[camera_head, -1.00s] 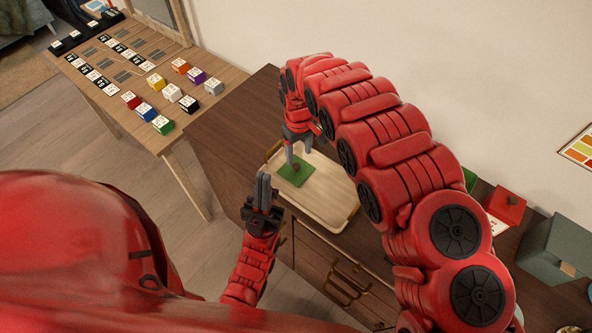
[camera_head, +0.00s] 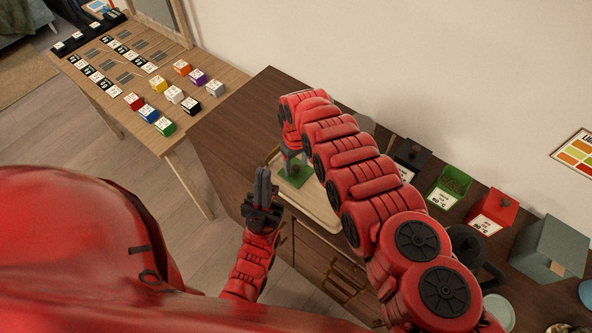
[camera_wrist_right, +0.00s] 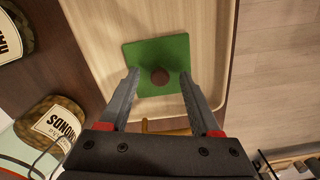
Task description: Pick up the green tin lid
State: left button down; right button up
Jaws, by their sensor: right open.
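The green tin lid (camera_head: 299,181) is a flat green square with a round brown knob. It lies on a pale wooden tray (camera_head: 323,213) and also shows in the right wrist view (camera_wrist_right: 150,52). My right gripper (camera_head: 294,162) is open above the lid. In the wrist view its fingertips (camera_wrist_right: 160,79) are on either side of the knob (camera_wrist_right: 160,76), with gaps between; the exact height is unclear. My left gripper (camera_head: 263,178) is empty in front of the cabinet, its fingers together.
An open green tin (camera_head: 449,187) stands between a dark tin (camera_head: 411,158) and a red tin (camera_head: 492,212) along the wall. A grey-green box (camera_head: 548,248) is further right. Coloured blocks (camera_head: 175,95) sit on the left table. Two patterned items (camera_wrist_right: 52,120) lie beside the tray.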

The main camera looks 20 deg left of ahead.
grip_shut()
jog(key=shift+r, duration=0.1)
dwell(0.4)
